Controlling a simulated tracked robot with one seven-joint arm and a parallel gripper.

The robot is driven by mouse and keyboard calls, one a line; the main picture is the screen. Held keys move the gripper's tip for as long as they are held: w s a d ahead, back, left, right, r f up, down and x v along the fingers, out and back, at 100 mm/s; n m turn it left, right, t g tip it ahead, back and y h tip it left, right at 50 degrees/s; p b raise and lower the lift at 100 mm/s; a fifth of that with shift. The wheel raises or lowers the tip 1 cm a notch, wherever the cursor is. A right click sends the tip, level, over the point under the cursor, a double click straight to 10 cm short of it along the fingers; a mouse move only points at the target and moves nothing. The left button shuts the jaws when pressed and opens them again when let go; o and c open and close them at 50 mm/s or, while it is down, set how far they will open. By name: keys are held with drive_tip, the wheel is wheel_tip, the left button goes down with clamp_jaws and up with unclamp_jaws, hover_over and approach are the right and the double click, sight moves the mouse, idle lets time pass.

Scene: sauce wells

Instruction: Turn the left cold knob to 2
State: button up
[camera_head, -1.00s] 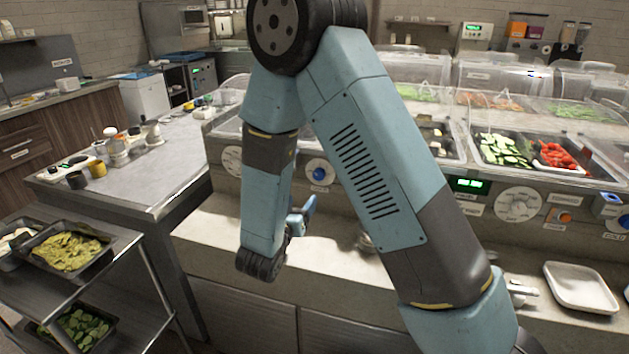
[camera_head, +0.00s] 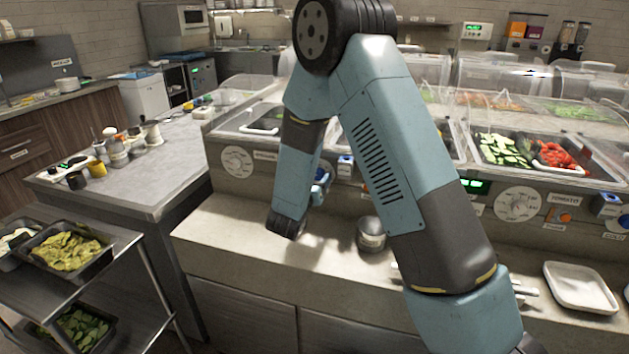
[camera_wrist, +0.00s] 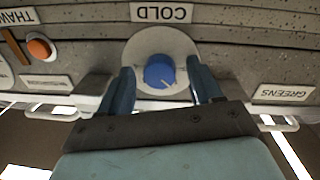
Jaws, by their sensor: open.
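The blue cold knob (camera_wrist: 160,71) sits on a pale round dial plate (camera_wrist: 186,46) below an upside-down COLD label (camera_wrist: 161,12) in the wrist view. A white line on the knob points toward the lower right of that view. The dial numbers are too small to read. My gripper (camera_wrist: 163,86) is open, with one finger on each side of the knob, pointing at the panel. I cannot tell whether the fingers touch it. In the head view my gripper (camera_head: 319,186) is at the counter front, partly hidden by my arm.
An orange button (camera_wrist: 39,48) beside a THAW label and a GREENS label (camera_wrist: 283,92) flank the knob. A round metal tin (camera_head: 371,236) stands on the ledge. A white tray (camera_head: 580,287) lies at right. Another blue knob (camera_head: 623,221) is at the far right.

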drive_tip(key=c, duration=1)
drive_tip(key=shift+c, duration=0.2)
drive_tip(key=shift+m, duration=0.3)
drive_tip(key=shift+a+m, duration=0.15)
drive_tip(key=shift+m, duration=3.75)
drive_tip(key=o, duration=1)
